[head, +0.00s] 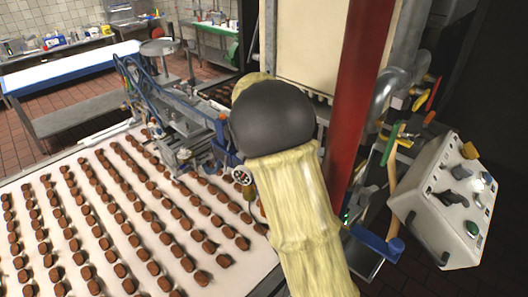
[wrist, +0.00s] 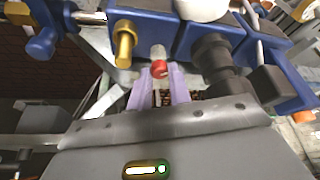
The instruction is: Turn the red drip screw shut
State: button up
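The red drip screw (wrist: 159,69) shows in the wrist view as a small round red knob under a short clear stem, below a blue block. My gripper (wrist: 160,82) has two lilac fingers, apart, with a gap between them. The screw appears in line with the gap, at the fingertips. I cannot tell whether either finger touches it or how deep it sits between them. In the head view my arm, with a cream sleeve and a dark round joint, covers the gripper and the screw.
In the wrist view a brass fitting (wrist: 123,42) and a black fitting (wrist: 214,58) hang on either side of the screw. The head view shows a white belt (head: 110,240) with rows of brown pieces, a red post (head: 358,90) and a control box (head: 446,200) at right.

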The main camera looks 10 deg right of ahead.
grip_shut()
jog(key=shift+m+g+h, duration=0.4)
jog(key=shift+m+h, duration=0.1)
jog(key=shift+m, duration=1.1)
jog(key=o, duration=0.7)
grip_release()
